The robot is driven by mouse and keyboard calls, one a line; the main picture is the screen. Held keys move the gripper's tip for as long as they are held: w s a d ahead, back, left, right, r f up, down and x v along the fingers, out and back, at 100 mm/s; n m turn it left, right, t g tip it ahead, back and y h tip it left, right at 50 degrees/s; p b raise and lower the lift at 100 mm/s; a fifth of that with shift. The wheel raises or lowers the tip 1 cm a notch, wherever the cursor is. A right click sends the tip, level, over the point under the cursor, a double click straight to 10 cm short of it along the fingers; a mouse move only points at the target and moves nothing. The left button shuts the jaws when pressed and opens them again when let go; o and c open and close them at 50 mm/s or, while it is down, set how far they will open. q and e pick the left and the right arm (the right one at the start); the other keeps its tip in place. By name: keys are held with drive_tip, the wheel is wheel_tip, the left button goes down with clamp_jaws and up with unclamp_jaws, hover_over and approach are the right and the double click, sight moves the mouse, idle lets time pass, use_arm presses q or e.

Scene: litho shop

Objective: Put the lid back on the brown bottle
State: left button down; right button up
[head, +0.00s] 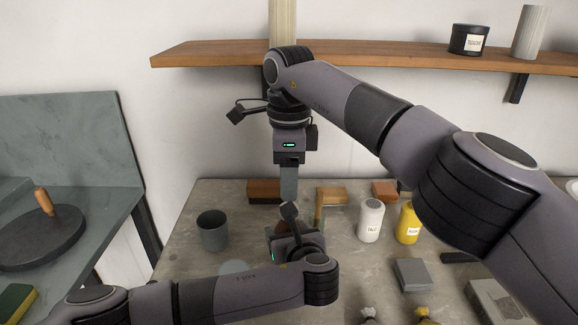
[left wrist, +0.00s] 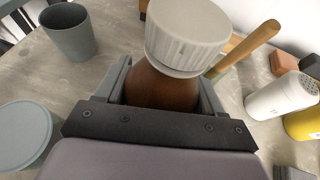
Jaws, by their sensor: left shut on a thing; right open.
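The brown bottle (left wrist: 155,86) stands between the fingers of my left gripper (left wrist: 160,100), which is shut on it. In the head view, only a little brown of the bottle (head: 282,228) shows behind my left wrist. The pale ribbed lid (left wrist: 187,36) is at the top of the bottle in the left wrist view, with no gap visible; I cannot tell whether it is fully seated. The lid is hidden in the head view. My right gripper (head: 289,182) is open and points down above the bottle; no fingers of it show in the left wrist view.
A white shaker (head: 371,220), a yellow bottle (head: 407,223) and a grey block (head: 412,274) are right. A wooden-handled tool (left wrist: 248,45) lies close behind. A shelf (head: 400,58) is on the wall.

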hover_over(282, 227)
drive_tip(key=w+d, duration=0.1)
drive_tip(key=shift+w+d+f, duration=0.1)
drive_tip(key=shift+f, duration=1.2)
drive_tip(key=shift+d+f, duration=0.1)
drive_tip(key=shift+f, duration=1.15)
clamp_jaws()
drive_tip(key=m, duration=0.3)
drive_tip(key=shift+m, duration=0.3)
drive_tip(key=m, duration=0.4)
drive_tip(key=shift+m, duration=0.3)
drive_tip(key=m, duration=0.7)
drive_tip(key=shift+o, duration=1.4)
unclamp_jaws()
